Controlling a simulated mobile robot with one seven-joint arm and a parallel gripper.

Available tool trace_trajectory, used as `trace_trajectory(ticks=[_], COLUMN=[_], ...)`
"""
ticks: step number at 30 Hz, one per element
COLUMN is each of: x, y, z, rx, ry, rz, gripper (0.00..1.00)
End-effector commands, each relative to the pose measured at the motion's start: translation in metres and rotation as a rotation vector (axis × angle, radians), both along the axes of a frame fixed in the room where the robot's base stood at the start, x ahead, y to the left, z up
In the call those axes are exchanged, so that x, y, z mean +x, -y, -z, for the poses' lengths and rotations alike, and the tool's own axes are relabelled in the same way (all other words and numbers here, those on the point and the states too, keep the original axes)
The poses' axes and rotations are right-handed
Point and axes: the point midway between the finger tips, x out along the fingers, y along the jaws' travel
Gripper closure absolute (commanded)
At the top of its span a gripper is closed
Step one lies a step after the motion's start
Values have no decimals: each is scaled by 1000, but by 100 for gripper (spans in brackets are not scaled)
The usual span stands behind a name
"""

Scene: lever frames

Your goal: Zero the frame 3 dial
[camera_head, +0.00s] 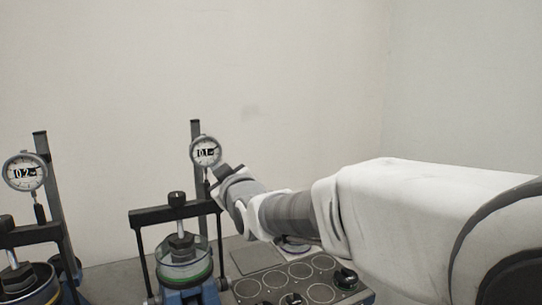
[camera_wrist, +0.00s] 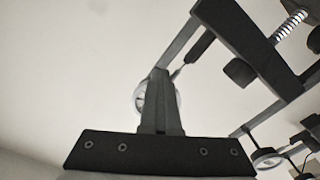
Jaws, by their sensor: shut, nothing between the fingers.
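A round dial gauge (camera_head: 205,151) with a white face and dark marking, seemingly "01", is on a post at the centre left. Another dial gauge (camera_head: 24,172), marked seemingly "02", is at the far left. I see no dial marked 3. My gripper (camera_head: 222,172) is just below and right of the "01" dial; I cannot tell if they touch. In the wrist view its shut, empty fingers (camera_wrist: 160,76) stand in front of a round dial (camera_wrist: 140,98), hiding most of its face.
Below the nearer dial is a black lever frame (camera_head: 145,216) over a clear pot with a green ring (camera_head: 185,268). A second frame stands at the left edge. A grey panel with several round spots (camera_head: 290,278) and dark knobs lies below my arm. The wall behind is bare.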

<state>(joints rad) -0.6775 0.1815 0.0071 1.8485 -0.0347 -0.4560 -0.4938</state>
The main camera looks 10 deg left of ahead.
Motion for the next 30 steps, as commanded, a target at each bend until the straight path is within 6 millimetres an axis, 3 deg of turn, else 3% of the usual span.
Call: trace_trajectory(ticks=[1,30], x=[-4,-13], y=[-4,-14], z=[-6,-3], rx=[11,12], ry=[14,15], rz=[-9,-7], gripper=[100,100])
